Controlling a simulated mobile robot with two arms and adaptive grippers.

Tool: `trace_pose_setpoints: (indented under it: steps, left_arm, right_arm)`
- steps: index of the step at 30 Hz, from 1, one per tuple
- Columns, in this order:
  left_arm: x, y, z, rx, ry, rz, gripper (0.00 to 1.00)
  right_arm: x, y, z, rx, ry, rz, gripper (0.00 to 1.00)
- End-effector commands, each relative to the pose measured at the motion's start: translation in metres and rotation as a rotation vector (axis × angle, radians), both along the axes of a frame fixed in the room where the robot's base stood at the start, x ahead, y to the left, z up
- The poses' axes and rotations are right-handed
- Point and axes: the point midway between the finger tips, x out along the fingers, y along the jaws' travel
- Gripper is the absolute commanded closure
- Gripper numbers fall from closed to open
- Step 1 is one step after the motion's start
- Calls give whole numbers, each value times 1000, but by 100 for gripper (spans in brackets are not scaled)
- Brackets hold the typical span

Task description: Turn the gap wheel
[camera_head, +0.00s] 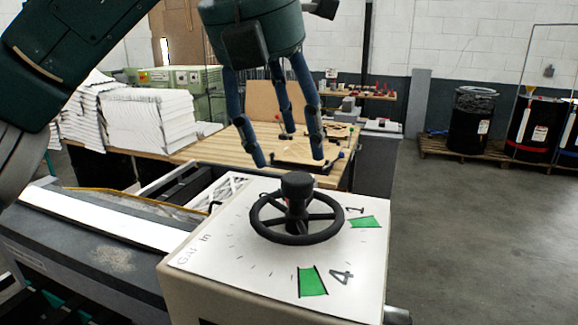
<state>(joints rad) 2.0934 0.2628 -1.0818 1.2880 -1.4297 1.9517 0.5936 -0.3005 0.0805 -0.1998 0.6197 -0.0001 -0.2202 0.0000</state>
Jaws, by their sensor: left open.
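The gap wheel (322,229) is a black spoked handwheel with a thick central hub, mounted flat on the white top of a beige box (225,235). The top carries tick marks, the handwritten words "GAP in", and two green marks, one near a "4" (312,281) at the front and one near a "1" (365,222) at the right. My left gripper (288,160) hangs above the wheel with its fingers pointing down. Its fingers are spread and empty, apart from the wheel and seemingly a little behind the hub. My right gripper is not in view.
A grey machine bed (90,240) adjoins the box on the left. A wooden workbench (215,148) behind holds stacks of white sheets (150,120) and small tools. Dark drums (472,118) stand on a pallet at the back right. The floor at right is clear.

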Motion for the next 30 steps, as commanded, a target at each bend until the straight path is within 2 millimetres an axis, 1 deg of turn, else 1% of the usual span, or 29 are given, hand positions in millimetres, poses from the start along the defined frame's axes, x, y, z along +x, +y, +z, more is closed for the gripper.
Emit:
trace_pose_setpoints:
  steps: [1, 3, 6, 9, 12, 17, 24, 26, 27, 29, 30]
  left_arm:
    - [4, -1, -9, 1, 3, 1, 42]
    - [8, -4, -22, 1, 3, 1, 42]
    - [15, -8, -38, -1, 3, 2, 42]
    - [20, -12, -52, -1, 3, 2, 42]
    - [23, -14, -62, -2, 1, 2, 42]
    - [26, -16, -71, -3, 1, 3, 42]
    - [26, -16, -72, -3, 0, 3, 42]
    - [26, -16, -72, -3, 0, 3, 52]
    - [26, -16, -72, -3, 0, 3, 60]
    - [26, -16, -72, -4, -1, 3, 72]
    - [26, -16, -71, -4, -1, 3, 80]
  right_arm:
    - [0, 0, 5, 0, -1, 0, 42]
    - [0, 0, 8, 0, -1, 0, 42]
    - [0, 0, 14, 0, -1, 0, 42]
    - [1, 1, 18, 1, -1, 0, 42]
    - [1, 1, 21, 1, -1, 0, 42]
    - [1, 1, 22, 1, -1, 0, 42]
    - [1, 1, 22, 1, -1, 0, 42]
    - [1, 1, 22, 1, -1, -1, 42]
    - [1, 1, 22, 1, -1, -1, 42]
    - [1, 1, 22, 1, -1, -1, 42]
    - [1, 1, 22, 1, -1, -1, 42]
